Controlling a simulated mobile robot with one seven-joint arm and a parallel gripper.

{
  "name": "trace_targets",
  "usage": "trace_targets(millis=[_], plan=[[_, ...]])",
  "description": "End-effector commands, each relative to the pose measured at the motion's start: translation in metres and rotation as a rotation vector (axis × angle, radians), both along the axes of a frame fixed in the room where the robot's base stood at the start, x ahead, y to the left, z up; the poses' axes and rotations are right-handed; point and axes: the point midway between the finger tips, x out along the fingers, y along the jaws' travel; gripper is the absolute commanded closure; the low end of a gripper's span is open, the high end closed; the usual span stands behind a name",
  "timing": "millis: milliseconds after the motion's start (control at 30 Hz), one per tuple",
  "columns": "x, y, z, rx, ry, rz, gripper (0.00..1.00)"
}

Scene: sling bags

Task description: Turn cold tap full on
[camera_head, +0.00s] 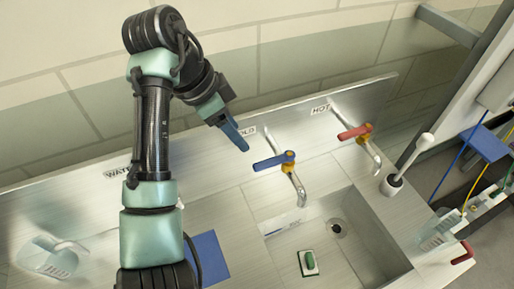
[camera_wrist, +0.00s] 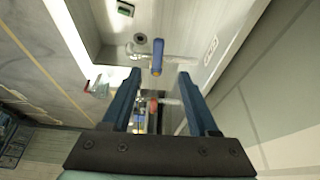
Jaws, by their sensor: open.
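The cold tap has a blue lever (camera_head: 274,160) on a brass-coloured body with a silver spout, at the back of the sink. In the head view the lever points left, towards my gripper. My gripper (camera_head: 241,145) is up and to the left of it, apart from it, in front of the partly hidden COLD label (camera_head: 246,131). In the wrist view the blue lever (camera_wrist: 157,57) shows beyond the gap between my two open, empty fingers (camera_wrist: 160,74). I cannot judge the depth between them exactly.
The hot tap with a red lever (camera_head: 355,132) stands to the right. The sink basin (camera_head: 361,222) is below, with a green-and-white sponge (camera_head: 308,263) beside it. A white brush (camera_head: 408,160) stands right of the hot tap. A blue mat (camera_head: 208,256) lies left on the counter.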

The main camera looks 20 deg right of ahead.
Motion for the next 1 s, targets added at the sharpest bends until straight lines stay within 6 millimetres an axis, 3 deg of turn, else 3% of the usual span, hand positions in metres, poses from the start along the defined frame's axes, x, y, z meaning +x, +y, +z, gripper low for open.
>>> trace_targets(millis=[600, 800, 1000], plan=[[0.000, -0.042, -0.100, 0.001, 0.006, -0.001, 0.40], [0.001, -0.048, -0.115, 0.000, 0.002, 0.000, 0.40], [0.001, -0.049, -0.118, 0.000, 0.001, 0.001, 0.40]])
